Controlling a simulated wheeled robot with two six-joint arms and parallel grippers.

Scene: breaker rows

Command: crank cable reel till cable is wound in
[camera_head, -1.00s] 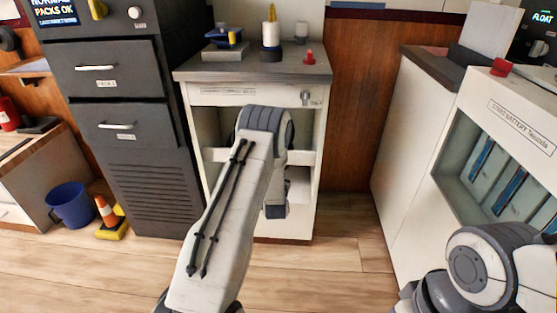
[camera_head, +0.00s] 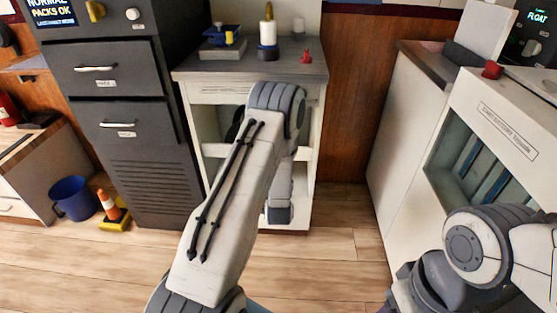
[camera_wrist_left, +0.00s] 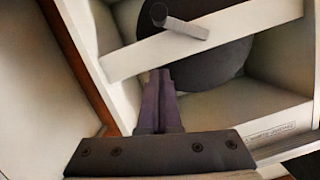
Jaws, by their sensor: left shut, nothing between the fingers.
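The dark round cable reel (camera_wrist_left: 215,55) sits inside the white cabinet, behind a pale crossbar (camera_wrist_left: 205,38). A short grey crank handle (camera_wrist_left: 186,28) sticks out in front of the bar from a dark hub. My left gripper (camera_wrist_left: 160,75) is shut and empty, its fingertips just below the bar and handle, with no clear contact. In the head view a dark edge of the reel (camera_head: 234,126) shows left of my left arm, which hides the rest and the gripper's fingers. No cable can be made out. My right arm is at lower right, its gripper out of frame.
The white cabinet (camera_head: 312,170) has an open front and a top holding a candle-like item (camera_head: 268,28) and a red piece (camera_head: 306,56). A dark drawer unit (camera_head: 130,80) stands left, a battery cabinet (camera_head: 490,110) right. A bucket (camera_head: 73,197) and cone (camera_head: 108,205) stand on the floor.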

